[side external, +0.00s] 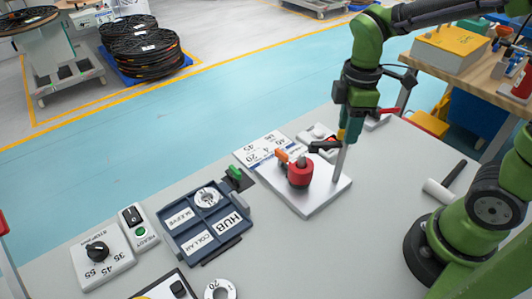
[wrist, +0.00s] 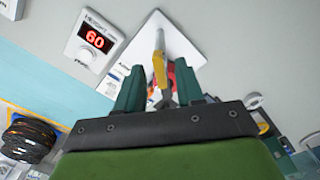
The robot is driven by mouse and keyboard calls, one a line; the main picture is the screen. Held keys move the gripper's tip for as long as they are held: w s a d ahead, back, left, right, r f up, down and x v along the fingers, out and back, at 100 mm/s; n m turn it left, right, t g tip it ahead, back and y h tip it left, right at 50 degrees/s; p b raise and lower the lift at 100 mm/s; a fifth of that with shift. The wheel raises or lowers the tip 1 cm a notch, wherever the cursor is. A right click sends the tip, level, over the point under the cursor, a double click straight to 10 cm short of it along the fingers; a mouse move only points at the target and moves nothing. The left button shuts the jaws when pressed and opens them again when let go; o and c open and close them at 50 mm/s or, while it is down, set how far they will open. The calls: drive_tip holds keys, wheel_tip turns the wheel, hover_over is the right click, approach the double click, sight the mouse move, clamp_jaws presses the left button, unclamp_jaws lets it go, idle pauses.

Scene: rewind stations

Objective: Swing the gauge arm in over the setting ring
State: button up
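In the side external view, the red setting ring (side external: 300,175) sits on a white base plate (side external: 312,205). A grey post (side external: 339,163) rises at the plate's right side. My gripper (side external: 348,138) points down at the post's top. In the wrist view, my gripper (wrist: 160,88) has its two teal fingers apart. A yellow piece (wrist: 159,70) with grey parts stands between them, with gaps visible at its sides. The ring is mostly hidden there.
A digital display (wrist: 95,38) reads 60. A blue tray (side external: 203,221) with labelled compartments, a dial box (side external: 99,255) and a switch box (side external: 139,229) lie to the left. A white-headed mallet (side external: 440,190) lies at right.

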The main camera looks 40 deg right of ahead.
drive_tip(key=shift+r, duration=0.1)
wheel_tip(320, 180, up, 17)
idle(0.4)
drive_tip(key=s+f+m+t+y, duration=0.1)
drive_tip(key=s+f+m+t, duration=0.1)
drive_tip(key=m, duration=0.5)
drive_tip(key=s+f+m+t+y, duration=0.1)
drive_tip(key=s+f+m+t, duration=0.2)
drive_tip(key=f+m+t, duration=0.2)
wheel_tip(320, 180, down, 2)
drive_tip(key=m, duration=0.2)
drive_tip(key=shift+a+m, duration=0.15)
drive_tip(key=shift+m, duration=0.15)
drive_tip(key=shift+f, duration=0.1)
drive_tip(key=shift+c, duration=0.4)
